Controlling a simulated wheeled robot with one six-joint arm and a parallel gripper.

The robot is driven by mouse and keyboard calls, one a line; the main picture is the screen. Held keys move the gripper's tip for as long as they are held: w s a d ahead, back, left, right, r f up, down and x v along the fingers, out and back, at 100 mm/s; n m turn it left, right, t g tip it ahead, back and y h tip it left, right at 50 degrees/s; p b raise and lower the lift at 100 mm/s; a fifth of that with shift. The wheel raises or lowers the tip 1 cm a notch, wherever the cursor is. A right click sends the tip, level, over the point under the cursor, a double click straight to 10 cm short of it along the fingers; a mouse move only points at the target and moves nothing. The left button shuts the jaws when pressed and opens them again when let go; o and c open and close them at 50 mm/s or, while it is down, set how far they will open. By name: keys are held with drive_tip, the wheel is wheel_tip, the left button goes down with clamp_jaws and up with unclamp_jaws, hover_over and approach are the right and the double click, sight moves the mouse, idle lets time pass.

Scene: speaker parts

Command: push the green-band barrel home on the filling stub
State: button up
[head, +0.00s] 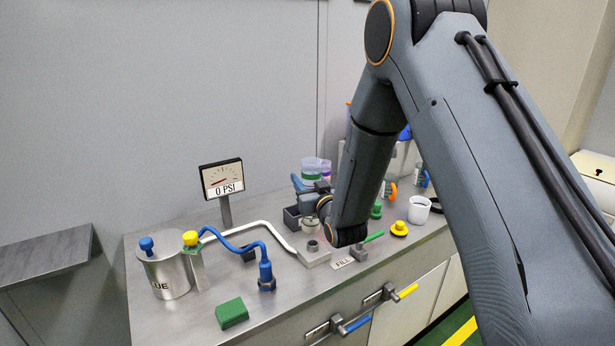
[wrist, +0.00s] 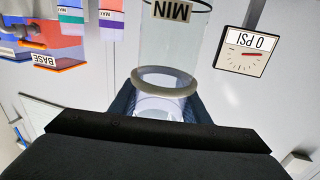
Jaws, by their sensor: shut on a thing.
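My gripper (head: 318,206) is shut on a clear barrel (wrist: 166,45), which fills the middle of the wrist view. The barrel has a pale ring at its near end and a MIN label; I see no green band on the part that shows. In the head view the barrel is small and partly hidden by my gripper and arm, just behind the filling stub. The grey filling stub (head: 313,245) stands on a pale block beside the FILL label. I cannot tell whether the barrel touches the stub.
A pressure gauge (head: 221,180) reads 0 PSI. A steel pot (head: 166,275), a blue hose (head: 265,262) and a green block (head: 231,313) are on the left of the bench. A white cup (head: 419,210) and yellow knob (head: 399,229) stand right of my arm.

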drive_tip(key=shift+d, duration=0.35)
drive_tip(key=shift+f+b, duration=2)
drive_tip(key=shift+f, duration=0.5)
drive_tip(key=shift+f+b, duration=1.05)
drive_tip(key=shift+f, duration=0.3)
drive_tip(key=o, duration=1.2)
drive_tip(key=shift+s, duration=0.1)
